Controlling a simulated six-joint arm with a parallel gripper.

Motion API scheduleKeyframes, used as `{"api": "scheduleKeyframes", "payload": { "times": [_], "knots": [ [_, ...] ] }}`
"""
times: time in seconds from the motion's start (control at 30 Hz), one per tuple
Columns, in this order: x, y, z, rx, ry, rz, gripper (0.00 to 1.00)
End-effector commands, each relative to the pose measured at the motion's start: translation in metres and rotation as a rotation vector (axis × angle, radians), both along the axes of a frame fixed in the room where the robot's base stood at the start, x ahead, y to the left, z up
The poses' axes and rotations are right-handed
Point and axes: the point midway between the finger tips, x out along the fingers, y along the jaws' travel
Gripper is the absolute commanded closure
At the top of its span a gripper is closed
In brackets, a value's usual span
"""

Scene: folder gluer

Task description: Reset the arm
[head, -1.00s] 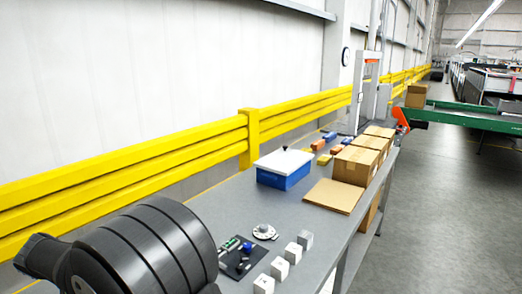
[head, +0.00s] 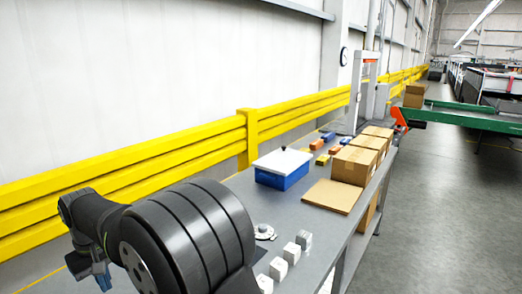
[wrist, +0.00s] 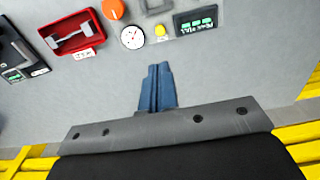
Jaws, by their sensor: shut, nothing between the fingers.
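My gripper shows in the wrist view (wrist: 157,88). Its two blue fingers are together with nothing between them, over a grey surface and apart from the objects there. In the head view my dark grey arm fills the lower left, and a small bluish part that looks like the fingers shows low at its left end. My arm hides part of the grey bench (head: 345,235) there.
In the wrist view a red tray (wrist: 68,28), an orange knob (wrist: 113,9), a round gauge (wrist: 132,37) and a yellow button (wrist: 160,30) lie beyond the fingers. In the head view a blue box (head: 283,177), cartons (head: 353,165) and white cubes (head: 291,253) stand on the bench. A yellow rail (head: 190,150) runs behind.

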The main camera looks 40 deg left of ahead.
Motion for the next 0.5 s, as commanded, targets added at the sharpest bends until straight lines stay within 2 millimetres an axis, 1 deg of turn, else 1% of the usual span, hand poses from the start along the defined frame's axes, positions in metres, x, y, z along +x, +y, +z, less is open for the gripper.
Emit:
{"api": "scheduleKeyframes", "payload": {
  "times": [0.03,0.37,0.5],
  "knots": [
    [0.000,0.000,-0.012,-0.003,-0.001,0.000,1.00],
    [-0.001,0.000,-0.078,-0.003,-0.002,-0.002,1.00],
    [0.000,0.002,-0.047,0.006,-0.003,-0.002,1.00]
  ]
}}
